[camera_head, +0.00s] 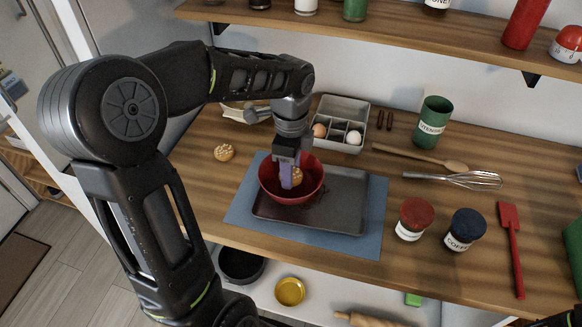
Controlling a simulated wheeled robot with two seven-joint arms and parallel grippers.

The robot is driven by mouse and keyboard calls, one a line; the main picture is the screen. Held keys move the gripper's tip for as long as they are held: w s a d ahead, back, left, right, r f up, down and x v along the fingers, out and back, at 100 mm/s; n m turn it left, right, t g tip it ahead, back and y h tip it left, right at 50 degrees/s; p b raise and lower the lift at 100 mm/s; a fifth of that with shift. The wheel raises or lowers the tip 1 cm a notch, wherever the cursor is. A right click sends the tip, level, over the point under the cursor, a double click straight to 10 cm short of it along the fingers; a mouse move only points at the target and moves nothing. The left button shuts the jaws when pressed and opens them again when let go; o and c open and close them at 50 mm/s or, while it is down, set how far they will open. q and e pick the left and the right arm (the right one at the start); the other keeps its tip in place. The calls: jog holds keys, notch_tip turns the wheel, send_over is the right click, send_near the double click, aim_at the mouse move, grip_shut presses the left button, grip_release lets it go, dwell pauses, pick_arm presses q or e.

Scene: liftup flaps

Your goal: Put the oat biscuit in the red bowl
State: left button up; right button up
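The red bowl (308,188) stands on a dark tray on the counter. My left gripper (291,178) reaches down into the bowl's opening from above. A round tan biscuit (298,176) shows at its fingers, partly hidden behind the near finger; it appears held upright between them, inside the rim. Whether it touches the bowl's bottom cannot be told. A second tan biscuit (224,152) with a bumpy top lies on the counter left of the bowl. My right gripper is not in view; only a dark bit of what may be my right arm shows at the lower right corner.
The dark tray (340,211) lies on a blue mat (372,236). A grey box (345,109) with eggs stands behind. A green utensil pot (433,122), wooden spoon, whisk (470,180), two lidded jars (411,218) and red spatula (511,245) are right. A shelf hangs above.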

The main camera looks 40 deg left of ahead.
pick_arm(q)
jog(key=o, duration=0.5)
jog(key=shift+r, duration=0.1)
dwell(0.3)
notch_tip(320, 180, up, 7)
jog(key=p, duration=0.6)
dwell(0.5)
